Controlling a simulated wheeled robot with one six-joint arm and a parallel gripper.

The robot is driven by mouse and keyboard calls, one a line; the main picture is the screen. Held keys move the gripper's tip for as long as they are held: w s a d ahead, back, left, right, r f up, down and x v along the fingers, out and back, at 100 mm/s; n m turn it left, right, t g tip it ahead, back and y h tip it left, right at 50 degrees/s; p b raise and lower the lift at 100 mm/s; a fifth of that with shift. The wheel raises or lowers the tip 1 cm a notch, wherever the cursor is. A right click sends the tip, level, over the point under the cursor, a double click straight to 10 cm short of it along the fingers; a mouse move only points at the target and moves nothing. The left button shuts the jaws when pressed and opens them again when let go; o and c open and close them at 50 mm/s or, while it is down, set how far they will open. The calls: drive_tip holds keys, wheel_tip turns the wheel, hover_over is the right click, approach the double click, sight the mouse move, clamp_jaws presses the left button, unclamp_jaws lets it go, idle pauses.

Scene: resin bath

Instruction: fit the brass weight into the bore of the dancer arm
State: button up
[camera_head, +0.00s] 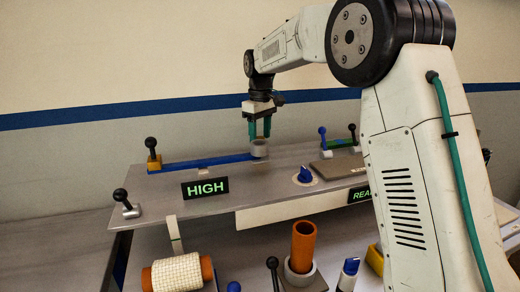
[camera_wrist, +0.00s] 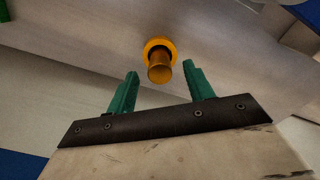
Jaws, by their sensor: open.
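My gripper (camera_head: 259,136) is open in the head view, its green fingers pointing down at a short grey cylinder (camera_head: 260,149) at the right end of the blue bar that looks like the dancer arm (camera_head: 203,162). In the wrist view my gripper (camera_wrist: 162,72) also shows open. A brass-coloured cylinder with a wider yellow-orange flange (camera_wrist: 160,72), which looks like the brass weight, appears in line with the gap between the fingertips. I cannot tell its depth or whether it sits in a bore. It does not show clearly in the head view, and no bore opening is visible.
A black-knobbed lever on a yellow base (camera_head: 153,156) stands at the bar's left end. A HIGH sign (camera_head: 205,188) and a blue knob (camera_head: 305,175) are in front. An orange tube (camera_head: 303,246) and a pale wound roll (camera_head: 177,273) are below.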

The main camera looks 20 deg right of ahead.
wheel_tip(320, 180, down, 2)
drive_tip(key=c, duration=1.1)
drive_tip(key=shift+r, duration=0.1)
